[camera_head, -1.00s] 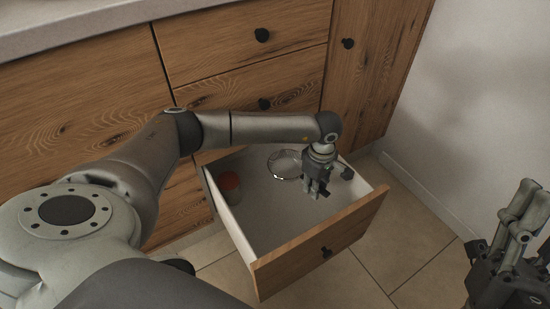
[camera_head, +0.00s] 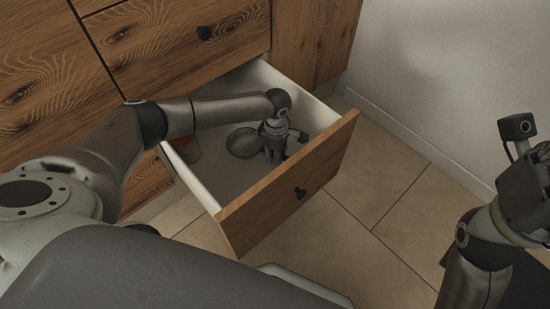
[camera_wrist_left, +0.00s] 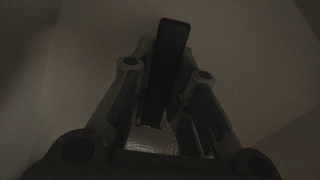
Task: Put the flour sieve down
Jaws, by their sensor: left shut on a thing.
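The flour sieve (camera_head: 243,142) has a round mesh bowl and shows inside the open drawer (camera_head: 195,190). In the left wrist view its dark straight handle (camera_wrist_left: 167,70) runs between my fingers, with a patch of mesh (camera_wrist_left: 155,140) below. My left gripper (camera_head: 274,157) points down inside the drawer and is shut on the handle. I cannot tell whether the bowl touches the drawer floor. My right gripper (camera_head: 536,185) is at the right edge, apart from the drawer, with its fingers cut off by the frame.
A jar with a reddish lid (camera_head: 192,149) stands in the drawer's left corner, partly behind my left arm. The drawer front (camera_head: 290,190) rises in front of my gripper. Wooden cabinets (camera_head: 180,75) stand behind, and a white wall (camera_head: 440,80) to the right.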

